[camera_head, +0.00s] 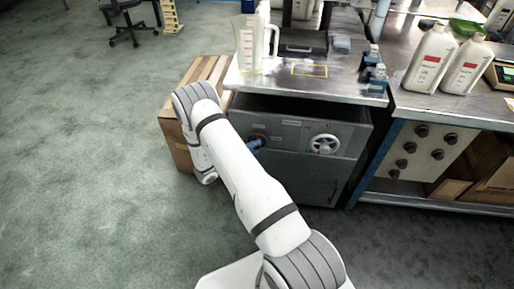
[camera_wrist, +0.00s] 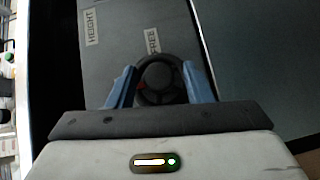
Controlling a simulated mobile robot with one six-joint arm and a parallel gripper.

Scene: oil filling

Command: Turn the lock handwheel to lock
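The lock handwheel (camera_wrist: 158,75) is a small dark wheel with a round hub and a red mark on its left side, in the middle of the wrist view. A "FREE" label (camera_wrist: 153,40) is on the panel just above it. My gripper (camera_wrist: 161,68) has its blue fingers on either side of the wheel, close to its rim. I cannot tell whether they press on it. In the head view my gripper (camera_head: 256,142) is at the left part of the grey cabinet front (camera_head: 290,158), and the dark wheel is mostly hidden there.
A white handwheel (camera_head: 324,144) is on the same cabinet, to the right. A "HEIGHT" label (camera_wrist: 91,27) is on the panel. A clear jug (camera_head: 249,45) and small bottles stand on the bench above. A wooden crate (camera_head: 181,150) is left of the cabinet. Open floor lies left.

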